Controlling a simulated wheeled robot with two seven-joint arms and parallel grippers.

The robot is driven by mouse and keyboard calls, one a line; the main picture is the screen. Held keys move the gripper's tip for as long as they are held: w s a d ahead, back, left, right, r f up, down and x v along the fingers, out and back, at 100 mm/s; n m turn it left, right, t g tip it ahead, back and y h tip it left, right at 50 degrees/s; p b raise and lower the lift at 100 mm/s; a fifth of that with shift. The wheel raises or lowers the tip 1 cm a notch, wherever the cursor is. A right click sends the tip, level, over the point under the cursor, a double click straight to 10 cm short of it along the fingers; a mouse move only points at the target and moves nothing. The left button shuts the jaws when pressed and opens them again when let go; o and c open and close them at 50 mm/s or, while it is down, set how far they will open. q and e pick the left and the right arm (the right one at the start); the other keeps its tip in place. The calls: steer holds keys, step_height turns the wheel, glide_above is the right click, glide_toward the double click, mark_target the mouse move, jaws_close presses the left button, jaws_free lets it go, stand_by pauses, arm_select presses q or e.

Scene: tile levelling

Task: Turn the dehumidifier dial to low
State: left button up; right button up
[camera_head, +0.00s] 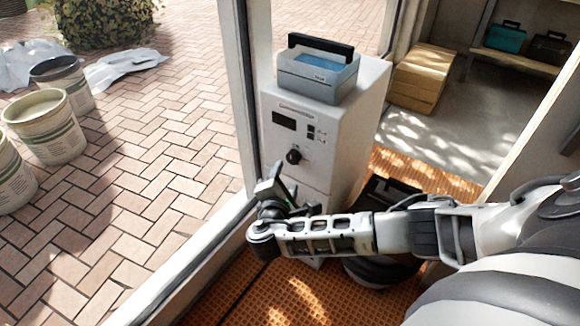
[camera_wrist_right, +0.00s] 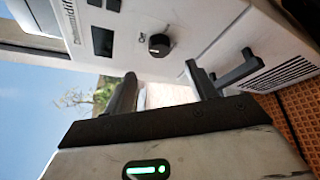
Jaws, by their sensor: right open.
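The dehumidifier (camera_head: 310,190) is a tall white cabinet beside the window frame. Its black round dial (camera_head: 293,156) sits on the front face below a dark display. The dial also shows in the right wrist view (camera_wrist_right: 159,45), beyond the fingers. My right gripper (camera_head: 278,180) is just below the dial and in front of the cabinet, apart from the dial. Its two dark fingers (camera_wrist_right: 165,85) are spread, with nothing between them. The dial's setting is too small to read. My left gripper is not in view.
A grey box with a black handle (camera_head: 318,80) stands on top of the dehumidifier. A dark container (camera_head: 388,200) is behind my right arm. Buckets (camera_head: 45,128) stand on the brick paving at left. The window frame (camera_head: 237,80) runs close beside the cabinet.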

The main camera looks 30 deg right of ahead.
mark_target(291, 160)
steer(key=b+x, duration=0.1)
steer(key=x, duration=0.5)
steer(key=shift+w+d+f+b, duration=0.2)
steer(key=shift+b, duration=0.15)
steer(key=shift+w+d, duration=0.45)
steer(key=shift+w, duration=0.15)
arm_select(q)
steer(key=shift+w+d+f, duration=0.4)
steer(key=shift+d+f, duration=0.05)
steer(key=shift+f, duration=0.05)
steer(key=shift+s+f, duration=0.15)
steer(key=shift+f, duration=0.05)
arm_select(e)
steer(key=shift+f, duration=0.1)
steer(key=c, duration=1)
